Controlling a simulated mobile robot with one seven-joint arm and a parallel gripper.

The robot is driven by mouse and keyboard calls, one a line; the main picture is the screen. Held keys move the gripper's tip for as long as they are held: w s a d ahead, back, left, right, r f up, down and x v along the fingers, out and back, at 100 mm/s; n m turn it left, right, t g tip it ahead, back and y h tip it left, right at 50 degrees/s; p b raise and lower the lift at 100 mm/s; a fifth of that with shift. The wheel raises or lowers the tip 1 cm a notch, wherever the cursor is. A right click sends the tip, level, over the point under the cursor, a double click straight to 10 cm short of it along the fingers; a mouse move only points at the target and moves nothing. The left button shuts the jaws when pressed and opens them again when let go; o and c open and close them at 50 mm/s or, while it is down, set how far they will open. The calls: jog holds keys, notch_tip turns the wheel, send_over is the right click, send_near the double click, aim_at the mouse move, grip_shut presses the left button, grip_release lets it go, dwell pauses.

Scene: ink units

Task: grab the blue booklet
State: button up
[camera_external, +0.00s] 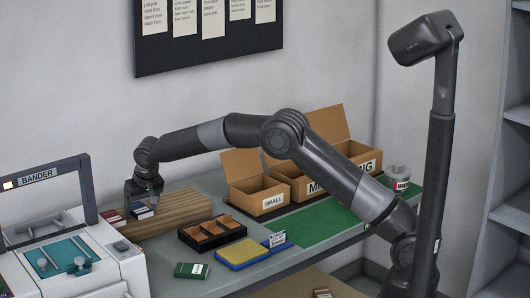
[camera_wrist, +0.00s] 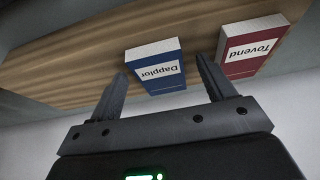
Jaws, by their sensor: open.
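The blue booklet (camera_wrist: 156,67), labelled "Dapplor", stands on a wooden board (camera_wrist: 90,55) in the wrist view, just beyond and between my fingertips. In the external view the blue booklet (camera_external: 142,212) shows below my gripper (camera_external: 147,197), partly covered by it. My gripper (camera_wrist: 162,75) is open, its two dark fingers spread with nothing held between them. Whether a finger touches the booklet I cannot tell.
A red booklet (camera_wrist: 252,48), labelled "Tovend", stands close to the right finger. The bander machine (camera_external: 70,250) is to the left. A black divided tray (camera_external: 212,234), a yellow-topped pad (camera_external: 243,253), a green box (camera_external: 192,270) and cardboard boxes (camera_external: 258,190) are to the right.

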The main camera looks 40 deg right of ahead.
jog(key=c, duration=1)
jog(key=shift+c, duration=0.3)
jog(key=shift+r, duration=0.15)
